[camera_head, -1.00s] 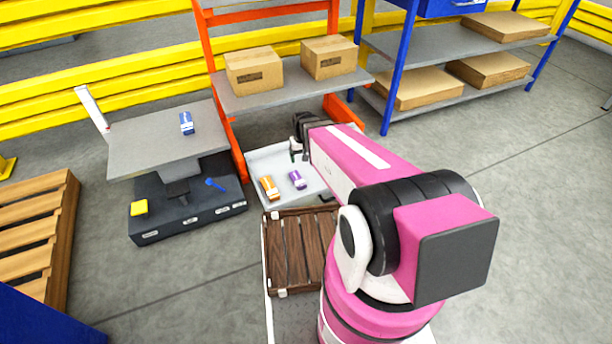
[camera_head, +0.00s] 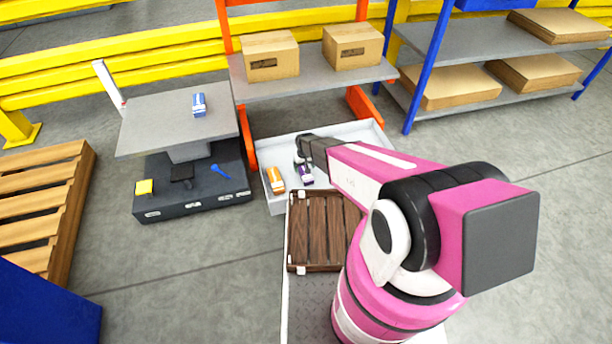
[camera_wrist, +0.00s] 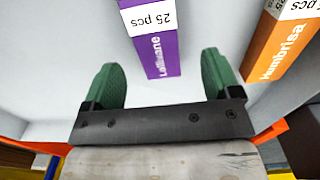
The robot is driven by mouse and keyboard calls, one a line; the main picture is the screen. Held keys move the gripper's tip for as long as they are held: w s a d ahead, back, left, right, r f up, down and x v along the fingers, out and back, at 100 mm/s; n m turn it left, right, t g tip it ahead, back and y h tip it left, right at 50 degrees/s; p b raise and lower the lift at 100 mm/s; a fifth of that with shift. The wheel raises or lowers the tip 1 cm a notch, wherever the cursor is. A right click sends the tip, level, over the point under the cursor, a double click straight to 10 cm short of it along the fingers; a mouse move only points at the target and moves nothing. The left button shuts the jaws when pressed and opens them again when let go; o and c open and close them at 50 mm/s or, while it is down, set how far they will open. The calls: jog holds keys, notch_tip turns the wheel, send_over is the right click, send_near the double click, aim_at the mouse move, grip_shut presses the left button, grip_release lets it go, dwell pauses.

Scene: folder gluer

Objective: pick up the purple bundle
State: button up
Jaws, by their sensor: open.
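The purple bundle (camera_head: 306,175) lies in a white tray (camera_head: 272,208), with a white band around it. In the wrist view the purple bundle (camera_wrist: 161,56) shows its white "25 pcs" label and lies between and ahead of the two green fingertips. My gripper (camera_wrist: 160,78) is open and empty, with a finger to each side of the bundle's near end. I cannot tell the height left between fingers and bundle. In the head view my gripper (camera_head: 302,160) is over the tray at the bundle, which it partly hides.
An orange bundle (camera_head: 276,180) lies left of the purple one; it also shows at the right in the wrist view (camera_wrist: 284,42). A blue bundle (camera_head: 199,104) lies on a grey lift table (camera_head: 160,130). An orange-framed shelf with two cartons (camera_head: 270,56) stands behind the tray.

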aim_at(305, 175)
jog(key=shift+d+f, duration=0.15)
jog(key=shift+f, duration=1.3)
jog(key=shift+d+f, duration=0.1)
jog(key=shift+f, duration=1.3)
jog(key=c, duration=1)
